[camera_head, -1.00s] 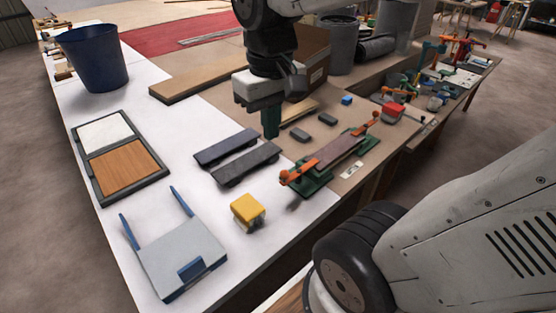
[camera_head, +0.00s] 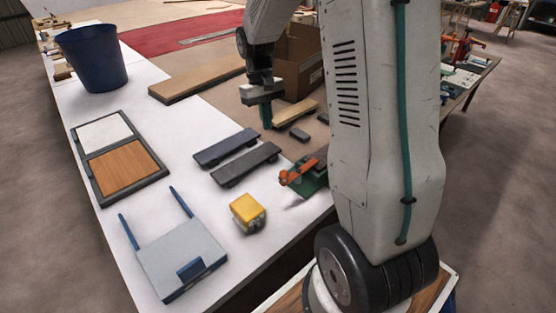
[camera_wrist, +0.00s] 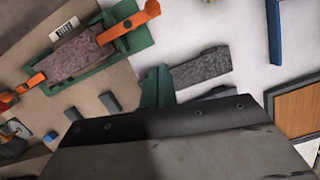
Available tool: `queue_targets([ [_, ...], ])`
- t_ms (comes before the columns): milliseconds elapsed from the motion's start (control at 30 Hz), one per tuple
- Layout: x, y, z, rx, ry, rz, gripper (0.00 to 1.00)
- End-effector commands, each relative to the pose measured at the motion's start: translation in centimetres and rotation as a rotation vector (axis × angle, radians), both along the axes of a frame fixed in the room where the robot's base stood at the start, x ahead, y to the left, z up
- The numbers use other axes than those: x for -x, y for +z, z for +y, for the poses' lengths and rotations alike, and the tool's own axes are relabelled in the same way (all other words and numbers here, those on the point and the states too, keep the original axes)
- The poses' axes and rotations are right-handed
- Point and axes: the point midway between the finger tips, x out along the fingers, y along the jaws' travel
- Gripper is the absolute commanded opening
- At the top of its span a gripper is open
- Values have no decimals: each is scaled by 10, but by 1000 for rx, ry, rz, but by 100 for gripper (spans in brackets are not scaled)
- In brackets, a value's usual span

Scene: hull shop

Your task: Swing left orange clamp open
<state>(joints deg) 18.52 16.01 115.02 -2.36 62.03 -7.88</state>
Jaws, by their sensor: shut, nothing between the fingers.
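The left orange clamp (camera_head: 297,172) sits at the near left end of a green fixture (camera_head: 314,184) on the table. It also shows in the wrist view (camera_wrist: 132,24), its lever lying across the end of a brown-grey slab (camera_wrist: 80,55). The other orange clamp (camera_wrist: 30,84) shows at the slab's far end in the wrist view; my arm hides it in the head view. My gripper (camera_head: 266,116) has green fingers, shut and empty, above the table beyond the fixture. The fingers also show in the wrist view (camera_wrist: 157,88), apart from both clamps.
Two dark bars (camera_head: 245,163) lie left of the fixture, and a yellow block (camera_head: 247,212) is nearer. Small dark blocks (camera_head: 299,134), a cardboard box (camera_head: 298,62) and a blue bucket (camera_head: 93,58) stand farther back. White table surface is clear around the bars.

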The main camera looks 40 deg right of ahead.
Motion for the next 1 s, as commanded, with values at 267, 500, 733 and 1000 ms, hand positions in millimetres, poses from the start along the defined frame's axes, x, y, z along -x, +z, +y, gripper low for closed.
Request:
queue_targets([
  [267, 2, -8, 1, 0, 0, 1, 0],
  [500, 13, -50, 3, -2, 0, 4, 0],
  [733, 24, -98, 5, -2, 0, 5, 0],
  [1000, 56, -104, 9, 0, 0, 0, 0],
])
